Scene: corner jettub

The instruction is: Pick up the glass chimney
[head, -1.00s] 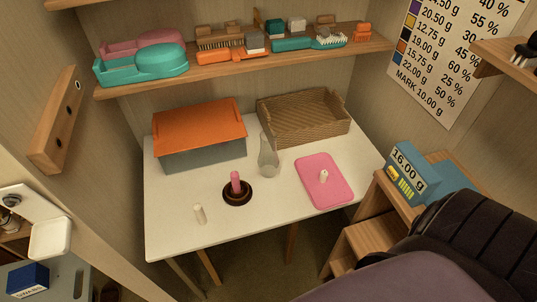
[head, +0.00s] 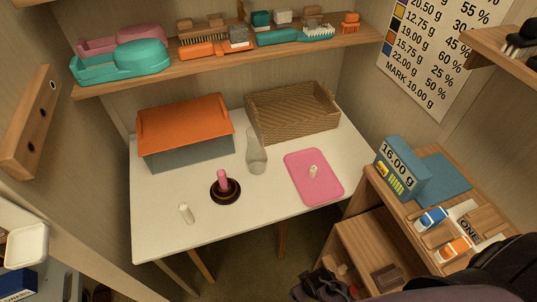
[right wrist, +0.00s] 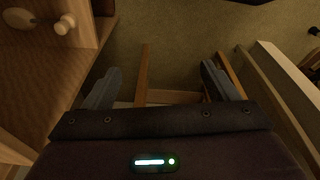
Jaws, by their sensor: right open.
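The glass chimney (head: 257,152) is a clear, waisted tube. It stands upright on the white table, between the orange-lidded box and the wicker basket, and its base is clear of the things around it. My right gripper (right wrist: 160,72) is open, with its two fingers wide apart and nothing between them in the right wrist view. It is low, in front of the table and well away from the chimney. Dark parts of my right arm show at the bottom right of the head view. My left gripper is not in view.
A dark round holder with a pink candle (head: 223,180), a white candle (head: 186,213) and a pink tray (head: 327,188) with another candle are on the table. The orange-lidded box (head: 186,125) and basket (head: 268,117) stand behind. A wooden unit (head: 385,227) is at right.

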